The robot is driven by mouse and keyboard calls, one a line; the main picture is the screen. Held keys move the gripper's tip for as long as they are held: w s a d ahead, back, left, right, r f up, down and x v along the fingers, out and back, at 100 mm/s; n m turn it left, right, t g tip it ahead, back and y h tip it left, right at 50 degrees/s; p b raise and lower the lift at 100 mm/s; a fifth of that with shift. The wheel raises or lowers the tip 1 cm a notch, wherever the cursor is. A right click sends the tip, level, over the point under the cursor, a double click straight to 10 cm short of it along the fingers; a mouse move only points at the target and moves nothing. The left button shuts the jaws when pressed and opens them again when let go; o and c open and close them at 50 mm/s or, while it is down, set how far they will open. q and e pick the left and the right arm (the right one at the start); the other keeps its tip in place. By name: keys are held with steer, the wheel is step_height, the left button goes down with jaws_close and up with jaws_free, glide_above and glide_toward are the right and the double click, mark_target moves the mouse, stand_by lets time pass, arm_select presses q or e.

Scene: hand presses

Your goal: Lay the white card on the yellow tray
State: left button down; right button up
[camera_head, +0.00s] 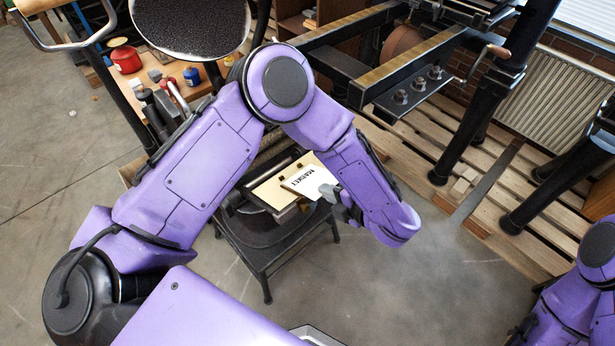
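The white card (306,182) with dark printed lettering is over the right part of the yellow tray (268,191). The tray sits on a small black press stand below my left arm. My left gripper (333,193) has its grey fingers at the card's right edge and appears shut on it. I cannot tell whether the card's underside touches the tray or is slightly above it. My purple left arm hides part of the area behind the tray. My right arm shows at the lower right, but its gripper is out of view.
A black metal press frame (400,85) stands on wooden pallets at right. The concrete floor in front is clear.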

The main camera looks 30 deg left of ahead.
arm_select(q)
steer(key=s+d+r+p, duration=0.1)
steer(key=d+r+p, duration=0.2)
steer(key=r+p, duration=0.1)
steer(key=shift+s+d+r, duration=0.2)
steer(key=shift+d+r, duration=0.15)
steer(key=shift+r, duration=0.15)
steer(key=shift+w, duration=0.1)
stand_by(0.6)
